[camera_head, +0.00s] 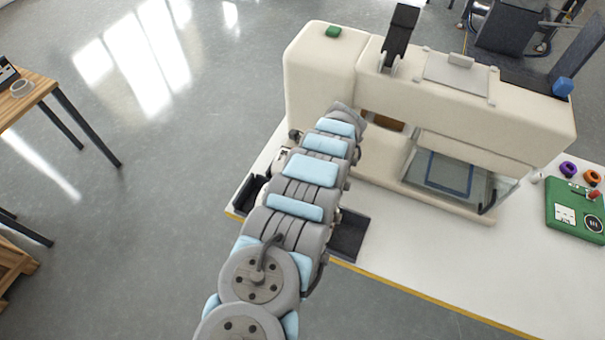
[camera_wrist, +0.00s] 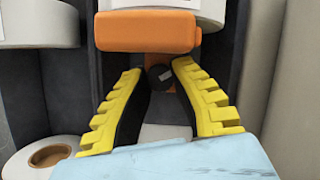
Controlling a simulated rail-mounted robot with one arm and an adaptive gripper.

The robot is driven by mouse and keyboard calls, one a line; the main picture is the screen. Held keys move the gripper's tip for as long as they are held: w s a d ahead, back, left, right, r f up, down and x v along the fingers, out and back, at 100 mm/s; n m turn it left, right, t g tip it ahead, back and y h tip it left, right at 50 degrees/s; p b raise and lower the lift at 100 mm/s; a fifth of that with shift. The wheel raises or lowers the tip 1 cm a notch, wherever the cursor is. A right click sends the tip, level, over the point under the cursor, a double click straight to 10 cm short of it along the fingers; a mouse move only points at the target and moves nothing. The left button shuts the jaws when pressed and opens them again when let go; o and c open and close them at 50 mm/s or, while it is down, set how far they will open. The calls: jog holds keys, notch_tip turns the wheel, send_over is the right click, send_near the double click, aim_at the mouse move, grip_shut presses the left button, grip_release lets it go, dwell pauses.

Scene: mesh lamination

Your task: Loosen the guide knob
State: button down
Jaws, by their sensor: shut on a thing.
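In the wrist view, my gripper (camera_wrist: 157,70) has its two yellow ribbed fingers closed in on a small dark round knob (camera_wrist: 160,78). The knob sits between the fingertips, just below a rounded orange block (camera_wrist: 147,32). It is small and partly in shadow, and I cannot tell whether it has turned. In the head view, my arm reaches over the table to the left part of a large cream machine (camera_head: 455,95). The arm hides the gripper and the knob there.
Dark trays (camera_head: 348,236) lie on the white table (camera_head: 420,270) beside my arm. A clear-sided enclosure (camera_head: 455,170) is under the machine. A wooden table (camera_head: 28,93) stands at far left.

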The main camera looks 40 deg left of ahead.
jog(key=shift+w+n+b, duration=0.1)
jog(key=shift+n+b, duration=0.4)
jog(key=shift+b, duration=0.1)
jog(key=shift+a+r, duration=0.1)
jog(key=c, duration=0.8)
grip_release()
jog(key=shift+v, duration=6.05)
jog(key=shift+w+a, duration=0.1)
